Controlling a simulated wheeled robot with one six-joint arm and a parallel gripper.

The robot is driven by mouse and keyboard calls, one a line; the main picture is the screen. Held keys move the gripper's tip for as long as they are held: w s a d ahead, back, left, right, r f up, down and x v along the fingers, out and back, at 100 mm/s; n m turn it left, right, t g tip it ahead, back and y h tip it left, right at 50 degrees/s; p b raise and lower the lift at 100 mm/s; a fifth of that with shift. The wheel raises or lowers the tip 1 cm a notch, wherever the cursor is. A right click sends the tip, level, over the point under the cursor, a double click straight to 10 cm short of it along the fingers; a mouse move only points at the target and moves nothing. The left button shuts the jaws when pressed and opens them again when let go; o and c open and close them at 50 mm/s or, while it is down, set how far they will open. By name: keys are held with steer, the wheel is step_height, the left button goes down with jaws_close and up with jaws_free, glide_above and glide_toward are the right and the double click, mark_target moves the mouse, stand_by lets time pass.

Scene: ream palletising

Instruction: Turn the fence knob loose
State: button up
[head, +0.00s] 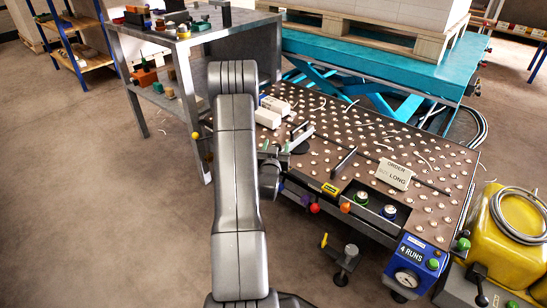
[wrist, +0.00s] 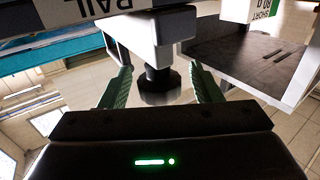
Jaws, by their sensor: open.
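The fence knob (wrist: 159,84) is a black ribbed knob under a light grey block in the wrist view. My gripper (wrist: 161,76) is open, with one green finger on each side of the knob. A gap shows between the knob and each finger, and I see no contact. In the head view my arm covers much of the view at the ball table's left edge. The knob cannot be made out there.
The ball-studded table (head: 330,125) holds an order sign (head: 393,174) and white blocks (head: 268,118). A grey shelf (head: 188,40) stands behind left, a teal lift table (head: 375,60) behind. A gauge panel (head: 412,262) and yellow container (head: 512,240) stand right. Floor at left is clear.

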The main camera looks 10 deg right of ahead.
steer(key=p+v, duration=0.2)
steer(key=v, duration=1)
steer(key=shift+s, duration=0.25)
